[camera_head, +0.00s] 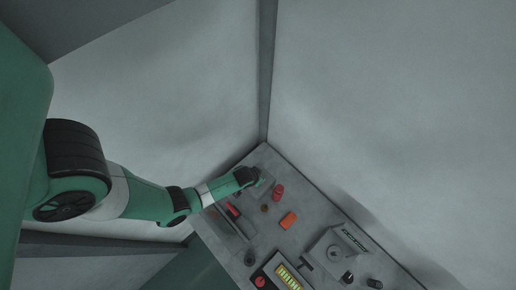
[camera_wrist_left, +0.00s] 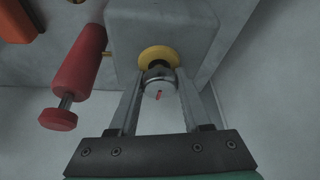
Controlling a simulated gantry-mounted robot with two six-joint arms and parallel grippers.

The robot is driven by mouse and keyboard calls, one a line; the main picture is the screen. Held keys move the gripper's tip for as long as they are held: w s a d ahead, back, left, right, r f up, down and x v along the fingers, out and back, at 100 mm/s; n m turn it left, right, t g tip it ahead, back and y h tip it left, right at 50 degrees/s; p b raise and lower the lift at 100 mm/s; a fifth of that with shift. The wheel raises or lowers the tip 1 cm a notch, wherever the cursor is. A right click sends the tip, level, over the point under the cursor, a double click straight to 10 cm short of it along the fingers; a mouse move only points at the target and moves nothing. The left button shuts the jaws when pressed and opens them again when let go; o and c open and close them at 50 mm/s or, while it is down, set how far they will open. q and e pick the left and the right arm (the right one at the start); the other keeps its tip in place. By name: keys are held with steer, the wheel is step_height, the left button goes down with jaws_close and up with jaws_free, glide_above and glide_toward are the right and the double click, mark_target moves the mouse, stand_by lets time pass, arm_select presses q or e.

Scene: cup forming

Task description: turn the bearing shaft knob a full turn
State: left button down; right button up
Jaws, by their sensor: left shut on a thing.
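The bearing shaft knob (camera_wrist_left: 158,82) is a small grey metal cylinder with a red mark on its face, in front of a yellow ring (camera_wrist_left: 158,56) on a grey block (camera_wrist_left: 165,25). In the left wrist view my left gripper (camera_wrist_left: 159,84) is shut on the knob, one finger on each side. In the head view my left gripper (camera_head: 258,180) is at the far corner of the table; the knob is too small to make out there. My right gripper is not in view.
A red cylinder with a metal stem (camera_wrist_left: 78,68) stands close beside the block, left of my gripper. The table (camera_head: 285,165) also holds an orange block (camera_head: 288,220), a grey machine box (camera_head: 335,252) and a tray of yellow pieces (camera_head: 288,277). Pale walls meet behind the table.

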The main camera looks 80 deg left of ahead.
arm_select(q)
steer(key=shift+c, duration=1.8)
jaws_free()
steer(key=p+v, duration=0.9)
steer(key=v, duration=0.2)
steer(key=shift+r, duration=0.3)
steer(key=shift+s+d, duration=0.1)
